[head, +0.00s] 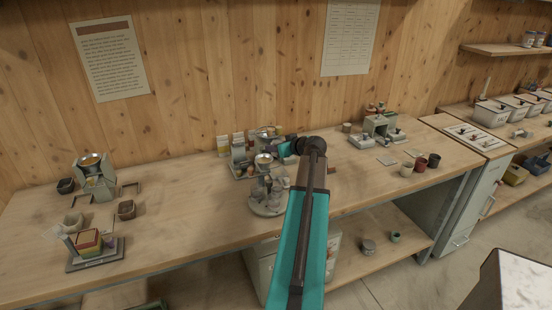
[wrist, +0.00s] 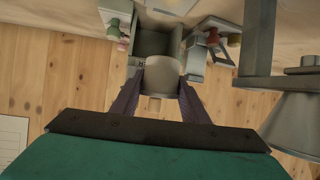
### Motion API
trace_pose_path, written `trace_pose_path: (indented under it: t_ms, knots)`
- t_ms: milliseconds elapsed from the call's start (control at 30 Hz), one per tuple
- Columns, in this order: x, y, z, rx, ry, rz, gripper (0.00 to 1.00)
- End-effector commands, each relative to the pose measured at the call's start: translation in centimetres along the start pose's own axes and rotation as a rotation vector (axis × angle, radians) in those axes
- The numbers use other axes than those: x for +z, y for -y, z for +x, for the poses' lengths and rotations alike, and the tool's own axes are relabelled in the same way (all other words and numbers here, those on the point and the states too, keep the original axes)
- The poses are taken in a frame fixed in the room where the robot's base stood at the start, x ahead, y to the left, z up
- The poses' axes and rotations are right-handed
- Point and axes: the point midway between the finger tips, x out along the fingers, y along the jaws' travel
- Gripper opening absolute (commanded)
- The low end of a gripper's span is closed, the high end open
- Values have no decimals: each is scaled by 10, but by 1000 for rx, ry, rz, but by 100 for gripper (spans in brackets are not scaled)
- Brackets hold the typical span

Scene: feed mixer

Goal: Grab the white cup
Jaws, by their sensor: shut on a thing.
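The white cup (wrist: 166,72) sits between the two dark fingers of my gripper (wrist: 160,88) in the wrist view, which looks upside down. The fingers are shut on its sides. In the head view my gripper (head: 284,149) is at the grey feed mixer (head: 266,190) in the middle of the bench. A pale cup-like shape (head: 263,160) shows there beside my gripper, but I cannot tell if it is the same cup. My fingertips are too small to make out in the head view.
A grey funnel (wrist: 297,124) and its post stand close to my gripper. Small cups (head: 420,164) and another machine (head: 380,126) stand to the right. A scale-like device (head: 93,176) and stacked blocks (head: 90,242) stand to the left. Bench (head: 170,200) between is clear.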

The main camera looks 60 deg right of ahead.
Motion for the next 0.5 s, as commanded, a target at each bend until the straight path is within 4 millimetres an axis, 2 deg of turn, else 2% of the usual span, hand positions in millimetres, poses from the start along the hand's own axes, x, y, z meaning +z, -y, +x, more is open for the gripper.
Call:
trace_pose_path:
  t_ms: [300,500]
  knots:
    - [-44,-1,-20,2,-2,-2,20]
    - [-65,-1,-31,1,-1,0,20]
